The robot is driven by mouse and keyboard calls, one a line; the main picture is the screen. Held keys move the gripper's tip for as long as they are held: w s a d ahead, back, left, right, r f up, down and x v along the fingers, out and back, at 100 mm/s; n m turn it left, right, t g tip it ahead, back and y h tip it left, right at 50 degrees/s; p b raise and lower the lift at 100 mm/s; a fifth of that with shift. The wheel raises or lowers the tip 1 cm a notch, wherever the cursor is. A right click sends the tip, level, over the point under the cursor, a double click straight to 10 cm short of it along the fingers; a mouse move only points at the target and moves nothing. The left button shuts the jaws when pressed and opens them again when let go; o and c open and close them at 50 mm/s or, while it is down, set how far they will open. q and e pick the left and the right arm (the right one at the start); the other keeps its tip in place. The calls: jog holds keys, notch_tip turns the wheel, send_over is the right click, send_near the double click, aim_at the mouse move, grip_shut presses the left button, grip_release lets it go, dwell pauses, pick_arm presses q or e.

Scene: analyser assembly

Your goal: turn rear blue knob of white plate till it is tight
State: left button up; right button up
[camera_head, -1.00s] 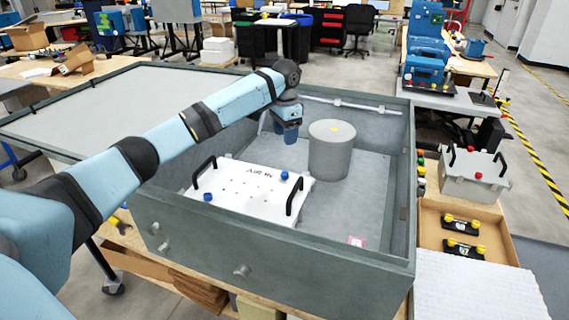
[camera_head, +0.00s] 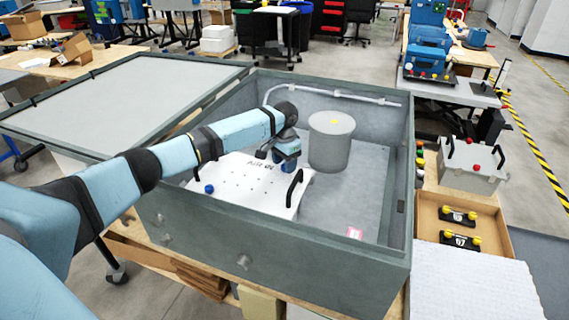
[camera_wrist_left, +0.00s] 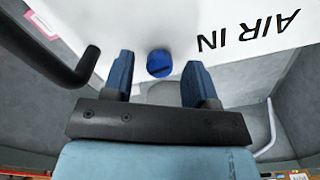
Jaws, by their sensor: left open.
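The white plate (camera_head: 245,192) lies inside the grey open box, with black handles and the print "AIR IN"; it also shows in the left wrist view (camera_wrist_left: 220,18). The rear blue knob (camera_wrist_left: 159,63) shows in the left wrist view, ahead of and between the fingertips, not visibly touched by them. In the head view my left gripper (camera_head: 286,164) is over the plate's rear right part and hides this knob. My left gripper (camera_wrist_left: 160,75) is open and empty. The front blue knob (camera_head: 209,188) sits near the plate's left edge. My right gripper is in neither view.
A grey cylinder (camera_head: 331,145) with a yellow dot stands in the box just right of my left gripper. The box walls (camera_head: 270,262) surround the plate. A black handle (camera_head: 294,188) rises close by. The box floor (camera_head: 365,195) on the right is mostly clear.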

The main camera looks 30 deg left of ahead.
pick_arm(q)
jog(key=shift+f, duration=0.5)
jog(key=c, duration=0.9)
jog(key=m+p, duration=0.1)
jog(key=p, duration=0.2)
jog(key=shift+r+m, duration=0.2)
jog(key=shift+m, duration=0.1)
jog(key=shift+c, duration=0.2)
jog(key=shift+f, duration=0.15)
jog(key=o, duration=0.9)
jog(key=shift+o, duration=0.2)
